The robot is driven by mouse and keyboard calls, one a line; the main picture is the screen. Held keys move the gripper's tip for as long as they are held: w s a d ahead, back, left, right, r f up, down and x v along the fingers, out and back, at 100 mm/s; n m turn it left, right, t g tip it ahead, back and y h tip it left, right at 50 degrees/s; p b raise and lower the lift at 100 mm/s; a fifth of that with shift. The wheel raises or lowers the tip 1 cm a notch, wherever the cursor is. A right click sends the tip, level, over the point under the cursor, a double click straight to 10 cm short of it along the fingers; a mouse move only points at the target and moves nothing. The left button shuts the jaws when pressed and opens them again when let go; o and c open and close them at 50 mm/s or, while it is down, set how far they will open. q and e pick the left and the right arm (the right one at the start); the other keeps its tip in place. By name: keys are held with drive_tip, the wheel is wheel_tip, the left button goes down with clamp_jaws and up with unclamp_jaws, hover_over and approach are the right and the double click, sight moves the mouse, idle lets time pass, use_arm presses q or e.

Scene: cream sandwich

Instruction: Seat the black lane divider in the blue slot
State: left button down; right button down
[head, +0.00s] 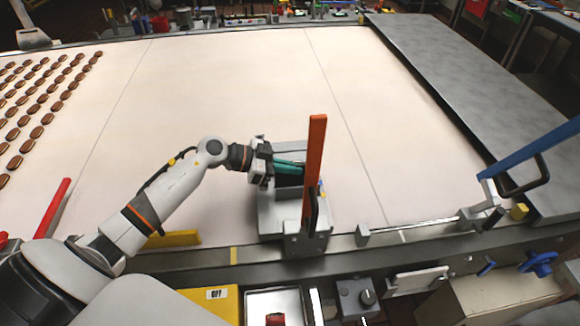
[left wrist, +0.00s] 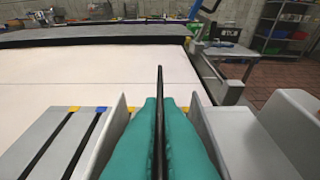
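My left gripper (head: 298,166) reaches in from the left over a grey fixture (head: 275,224) on the near belt edge. In the left wrist view its teal fingers (left wrist: 160,122) are shut on the thin black lane divider (left wrist: 160,90), seen edge-on and upright. Part of the divider (head: 289,180) shows dark below the fingers in the head view. In the left wrist view two dark slots lie left of the fingers, one with a yellow tab (left wrist: 73,109), one with a blue tab (left wrist: 101,109). The divider's lower edge is hidden. My right gripper is not in view.
An upright orange bar (head: 315,155) stands at the fixture's right, close to my fingers. Brown sandwich biscuits (head: 36,132) lie in rows at the far left of the pale belt (head: 210,90). A blue handle (head: 530,150) is at right. The middle belt is clear.

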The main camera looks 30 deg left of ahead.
use_arm(q)
drive_tip(key=shift+f, duration=0.15)
drive_tip(key=shift+f, duration=0.4)
drive_tip(key=c, duration=1.6)
unclamp_jaws()
drive_tip(key=shift+r, duration=0.15)
drive_tip(key=v, duration=0.4)
drive_tip(key=b+v, duration=0.1)
drive_tip(key=v, duration=0.3)
drive_tip(key=b+v, duration=0.1)
drive_tip(key=v, duration=0.3)
drive_tip(key=shift+s+r, duration=0.1)
drive_tip(key=shift+r, duration=0.35)
